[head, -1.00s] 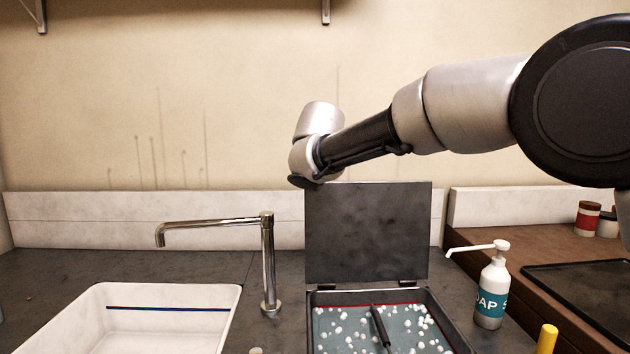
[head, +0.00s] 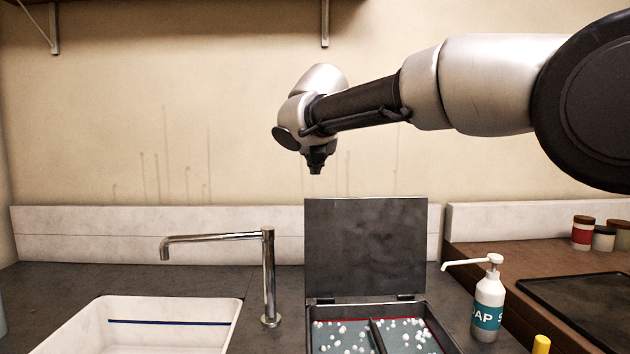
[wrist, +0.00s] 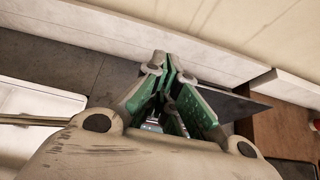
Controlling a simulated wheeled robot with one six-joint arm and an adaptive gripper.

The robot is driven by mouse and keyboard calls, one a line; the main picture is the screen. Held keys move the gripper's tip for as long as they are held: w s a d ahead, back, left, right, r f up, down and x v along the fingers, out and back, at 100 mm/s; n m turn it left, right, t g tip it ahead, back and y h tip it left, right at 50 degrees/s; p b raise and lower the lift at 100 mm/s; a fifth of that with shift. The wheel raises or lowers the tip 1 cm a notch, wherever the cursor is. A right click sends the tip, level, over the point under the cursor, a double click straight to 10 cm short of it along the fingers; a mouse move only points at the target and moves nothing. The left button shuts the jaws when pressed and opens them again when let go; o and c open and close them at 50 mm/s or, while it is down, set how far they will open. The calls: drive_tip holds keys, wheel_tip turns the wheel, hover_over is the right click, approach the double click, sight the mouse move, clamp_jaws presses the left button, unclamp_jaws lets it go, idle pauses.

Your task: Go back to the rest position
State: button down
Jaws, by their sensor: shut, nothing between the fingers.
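My gripper (head: 316,164) hangs in the air above the raised lid of the dark case, pointing down, with the wall behind it. In the wrist view its green-padded fingers (wrist: 167,75) come together at the tips with nothing between them. My arm reaches in from the right side of the head view.
An open dark case (head: 366,248) holds small white pieces and a dark bar. A chrome tap (head: 268,275) and a white sink (head: 95,305) are to the left. A soap bottle (head: 489,305), a yellow-topped item (head: 541,345), jars (head: 583,233) and a black tray (head: 585,300) are right.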

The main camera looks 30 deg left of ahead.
drive_tip(key=s+d+f+m+g+h, duration=0.3)
drive_tip(key=d+f+m, duration=0.6)
drive_tip(key=f+m, duration=0.35)
drive_tip(key=d+f+m+g+h, duration=0.2)
drive_tip(key=d+m, duration=0.9)
drive_tip(key=d, duration=0.9)
drive_tip(key=s+d+f+m+g, duration=0.1)
drive_tip(key=s+d+m, duration=0.25)
drive_tip(key=d, duration=0.65)
drive_tip(key=s+d+f+m+g, duration=0.15)
drive_tip(key=d+m, duration=0.25)
drive_tip(key=d, duration=0.6)
drive_tip(key=s+d+m+t, duration=0.1)
drive_tip(key=s+d+m, duration=0.4)
drive_tip(key=s+d, duration=0.3)
drive_tip(key=s+d+f+m+t, duration=0.1)
drive_tip(key=s+d+m, duration=0.5)
drive_tip(key=d, duration=1.1)
drive_tip(key=s, duration=0.3)
drive_tip(key=shift+s+d+h, duration=0.15)
drive_tip(key=shift+h, duration=0.15)
